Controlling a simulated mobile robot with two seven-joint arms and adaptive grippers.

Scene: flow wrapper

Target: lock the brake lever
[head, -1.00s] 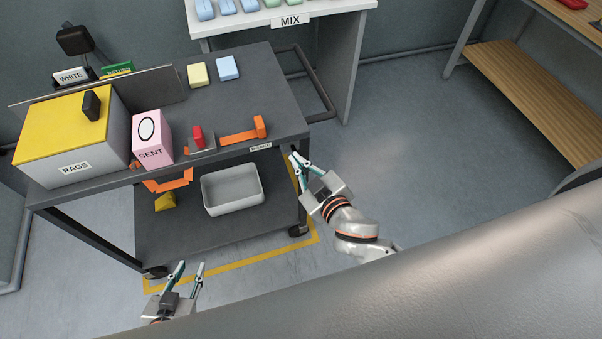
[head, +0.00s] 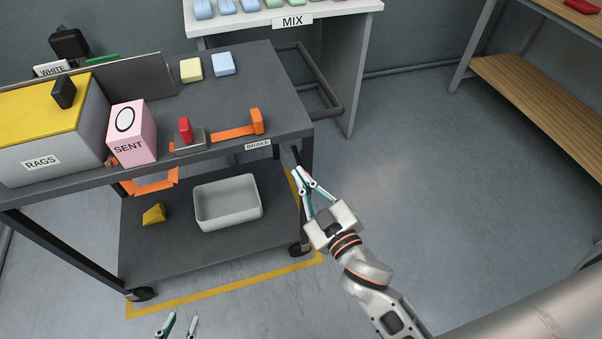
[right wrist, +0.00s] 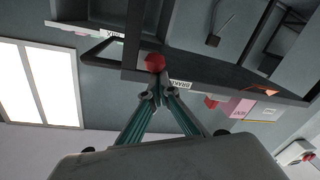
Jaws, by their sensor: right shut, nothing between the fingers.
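The BRAKE label (head: 258,145) is on the front edge of the dark cart (head: 240,165), near its right corner. In the right wrist view, a round red knob (right wrist: 154,62) shows just beyond my fingertips, beside the BRAKE label (right wrist: 181,85); it looks like the brake lever's end. In the head view, a short dark bar (head: 296,154) shows by the corner, and no red knob is visible there. My right gripper (head: 304,181) is shut and empty just below this bar; contact cannot be told. My left gripper (head: 180,319) is open and empty at the bottom edge, partly out of view.
The cart top carries a RAGS box (head: 38,158), a pink SENT box (head: 133,135), a red piece on a grey plate (head: 188,138) and an orange bar (head: 235,131). A grey bin (head: 228,203) stands on the lower shelf. Floor to the right is clear.

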